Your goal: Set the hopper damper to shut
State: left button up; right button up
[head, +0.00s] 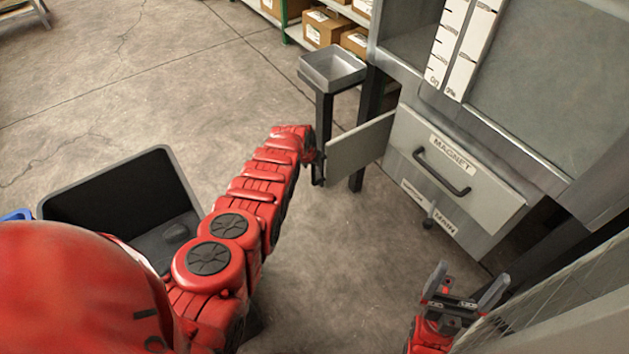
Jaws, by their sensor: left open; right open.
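The hopper cabinet has a front panel marked MAGNET (452,154) with a dark bar handle (440,172). A flat grey plate (360,147) sticks out from the panel's left side; I cannot tell whether it is the damper. Below the handle, a small lever with a dark knob (428,223) hangs between two labels, one reading MAIN (445,222), the other too small to read. My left gripper (318,168) is open by the plate's left edge, mostly hidden behind its own wrist; contact is unclear. My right gripper (466,290) is open and empty, below and right of the lever.
A grey metal tray (333,69) stands on dark legs behind the plate. An open black bin (120,200) is at left. Shelves with cardboard boxes (324,28) stand at the back. A mesh panel (560,300) is close to my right gripper. The floor between the arms is clear.

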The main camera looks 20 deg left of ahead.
aim_at(314, 171)
pick_arm(q)
jog(key=shift+b+x, duration=2.85)
jog(key=shift+b, duration=1.7)
grip_shut()
